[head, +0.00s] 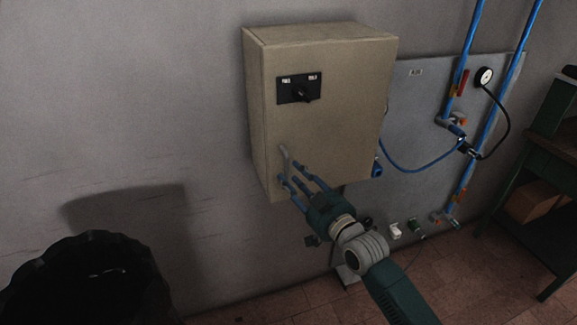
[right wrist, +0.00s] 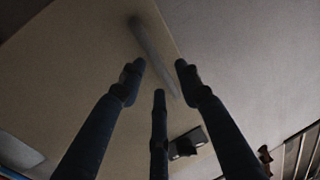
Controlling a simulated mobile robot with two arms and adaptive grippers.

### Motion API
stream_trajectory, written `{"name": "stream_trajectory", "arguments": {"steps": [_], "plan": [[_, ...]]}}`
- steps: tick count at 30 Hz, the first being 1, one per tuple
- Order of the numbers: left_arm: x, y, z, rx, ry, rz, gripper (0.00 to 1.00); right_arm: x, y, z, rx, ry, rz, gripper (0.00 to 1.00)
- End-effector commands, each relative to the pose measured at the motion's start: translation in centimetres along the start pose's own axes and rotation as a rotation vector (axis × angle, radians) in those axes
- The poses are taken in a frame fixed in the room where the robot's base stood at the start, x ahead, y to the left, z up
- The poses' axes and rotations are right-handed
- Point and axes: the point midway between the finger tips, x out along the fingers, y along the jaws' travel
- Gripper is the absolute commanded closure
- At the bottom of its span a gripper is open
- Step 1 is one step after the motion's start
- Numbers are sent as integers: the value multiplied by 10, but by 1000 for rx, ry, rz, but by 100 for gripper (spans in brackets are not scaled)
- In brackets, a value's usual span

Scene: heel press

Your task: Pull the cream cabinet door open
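The cream cabinet (head: 345,125) hangs on the grey wall, and its front door looks shut. A slim pale handle (head: 284,157) sits low on the left part of the door. My right gripper (head: 297,180) has its blue fingers spread just below and in front of the handle. In the right wrist view the handle (right wrist: 152,52) lies ahead of the spread fingertips (right wrist: 160,72), and no finger is closed on it. Whether a fingertip touches it I cannot tell. My left gripper is not in view.
A black switch plate (head: 299,89) with a knob is on the door's upper left. Right of the cabinet are blue pipes (head: 487,115), a gauge (head: 484,76) and hoses on a grey panel. A black bin (head: 85,285) stands lower left. A green bench (head: 545,170) is at right.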

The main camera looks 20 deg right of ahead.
Motion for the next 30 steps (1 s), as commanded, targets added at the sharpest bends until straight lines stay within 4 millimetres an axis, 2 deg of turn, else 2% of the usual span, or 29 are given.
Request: {"name": "stream_trajectory", "arguments": {"steps": [3, 7, 18, 23, 30], "plan": [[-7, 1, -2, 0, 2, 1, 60, 19, 0, -2, 0, 0, 0, 66], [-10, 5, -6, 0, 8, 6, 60, 32, 0, -1, 1, -1, 0, 66], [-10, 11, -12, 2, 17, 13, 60, 37, 0, 1, 0, -1, 0, 66], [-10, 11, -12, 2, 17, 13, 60, 36, 0, 1, -1, -1, 0, 98], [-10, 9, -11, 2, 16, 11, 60, 36, 0, 1, -1, -1, -1, 100]]}}
